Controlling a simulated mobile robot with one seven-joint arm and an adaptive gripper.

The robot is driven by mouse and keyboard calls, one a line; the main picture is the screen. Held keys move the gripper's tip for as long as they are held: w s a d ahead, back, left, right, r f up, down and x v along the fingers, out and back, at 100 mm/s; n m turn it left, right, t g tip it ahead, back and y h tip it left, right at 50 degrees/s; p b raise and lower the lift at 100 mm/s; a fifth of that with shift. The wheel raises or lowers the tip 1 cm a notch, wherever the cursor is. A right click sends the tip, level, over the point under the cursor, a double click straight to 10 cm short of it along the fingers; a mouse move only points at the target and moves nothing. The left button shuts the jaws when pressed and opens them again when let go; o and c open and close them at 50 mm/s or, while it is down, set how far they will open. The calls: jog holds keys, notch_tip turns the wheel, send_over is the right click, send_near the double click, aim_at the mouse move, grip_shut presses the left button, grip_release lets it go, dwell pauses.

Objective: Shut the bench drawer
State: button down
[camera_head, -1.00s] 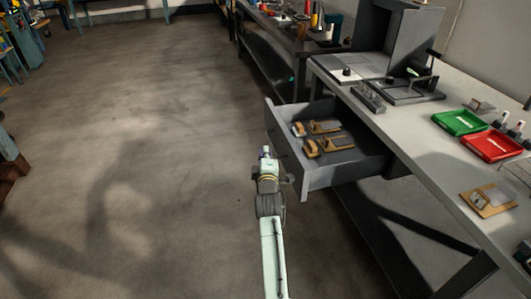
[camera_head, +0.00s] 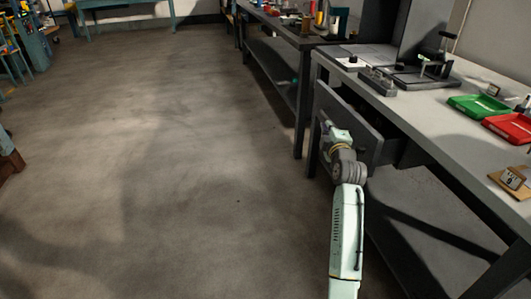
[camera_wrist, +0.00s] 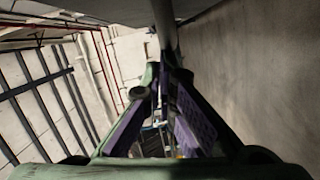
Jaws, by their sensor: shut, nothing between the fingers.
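The bench drawer (camera_head: 352,122) is a grey box front under the near edge of the bench. In the wrist view the gripper's purple-padded fingers (camera_wrist: 168,72) converge with nothing held, close to a grey surface along the top.
The grey bench top (camera_head: 440,125) carries a green tray (camera_head: 479,106), a red tray (camera_head: 512,128) and a clamp fixture (camera_head: 428,72). A dark second bench (camera_head: 285,40) stands behind. The floor (camera_head: 150,190) on the left is clear.

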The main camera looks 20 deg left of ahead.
jog(key=w+d+b, duration=0.1)
jog(key=d+b, duration=0.1)
jog(key=w+d+b, duration=0.2)
jog(key=d, duration=0.1)
jog(key=w+d+b, duration=0.2)
jog(key=d, duration=0.1)
jog(key=shift+w+f+b, duration=0.15)
jog(key=shift+b, duration=0.15)
jog(key=shift+w+d, duration=0.3)
jog(key=shift+d, duration=0.15)
jog(key=shift+r, duration=0.2)
